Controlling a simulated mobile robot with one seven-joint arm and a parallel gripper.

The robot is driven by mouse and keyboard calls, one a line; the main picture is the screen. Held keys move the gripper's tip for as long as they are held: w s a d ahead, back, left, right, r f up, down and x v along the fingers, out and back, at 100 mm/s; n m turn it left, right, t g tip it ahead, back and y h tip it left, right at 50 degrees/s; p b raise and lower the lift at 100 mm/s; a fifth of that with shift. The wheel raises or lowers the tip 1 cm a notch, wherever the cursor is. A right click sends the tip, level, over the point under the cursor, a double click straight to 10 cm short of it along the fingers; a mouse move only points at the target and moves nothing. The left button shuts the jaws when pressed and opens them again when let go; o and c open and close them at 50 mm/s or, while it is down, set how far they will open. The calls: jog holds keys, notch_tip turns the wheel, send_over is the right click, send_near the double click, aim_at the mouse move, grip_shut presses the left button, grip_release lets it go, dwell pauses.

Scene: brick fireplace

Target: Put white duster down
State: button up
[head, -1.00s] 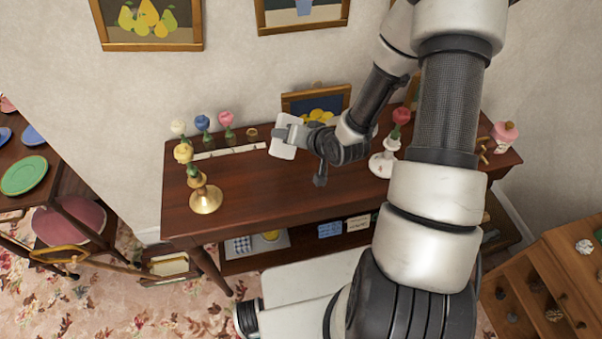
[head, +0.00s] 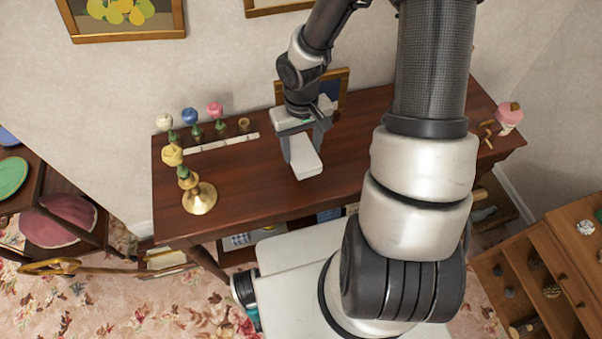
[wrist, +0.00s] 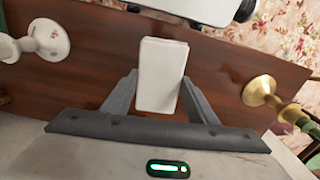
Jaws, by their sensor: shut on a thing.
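The white duster (head: 306,163) is a small pale block at the middle of the dark wooden table (head: 245,200). My gripper (head: 304,147) points down over the table and is shut on the duster. In the wrist view the duster (wrist: 161,65) sits between the two grey fingers of my gripper (wrist: 160,82), its long side pointing away from the palm. The duster is over the tabletop, low. I cannot tell whether it touches the wood.
A brass candlestick (head: 199,197) with a yellow flower stands left of the duster. Behind it is a white strip (head: 222,144) with several flowers. A white stand (wrist: 40,40) shows in the wrist view. A pink-topped jar (head: 508,119) is at the right end. Tabletop around the duster is clear.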

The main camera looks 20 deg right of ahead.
notch_tip(320, 180, down, 9)
jog(key=shift+f+b, duration=0.2)
jog(key=shift+b, duration=0.6)
jog(key=o, duration=0.9)
jog(key=shift+f, duration=0.15)
jog(key=r+p, duration=0.1)
jog(key=r, duration=0.4)
jog(key=r+p, duration=0.1)
jog(key=r, duration=0.5)
jog(key=a+r, duration=0.1)
jog(key=r, duration=0.5)
jog(key=shift+w+r+p, duration=0.15)
jog(key=shift+r+p, duration=0.1)
jog(key=shift+p, duration=0.15)
jog(key=shift+d, duration=0.1)
notch_tip(320, 180, up, 11)
jog(key=t+h, duration=0.1)
jog(key=t, duration=0.1)
send_over(298, 151)
jog(key=d, duration=0.3)
jog(key=s+r+t, duration=0.1)
jog(key=s+r, duration=0.3)
jog(key=s+a+r+t, duration=0.1)
jog(key=s+r, duration=0.3)
jog(key=s+a+r+m+t+y, duration=0.1)
jog(key=s+r, duration=0.3)
jog(key=r, duration=0.1)
jog(key=shift+s+a+t, duration=0.1)
jog(key=shift+s+t, duration=0.05)
jog(key=shift+t, duration=0.15)
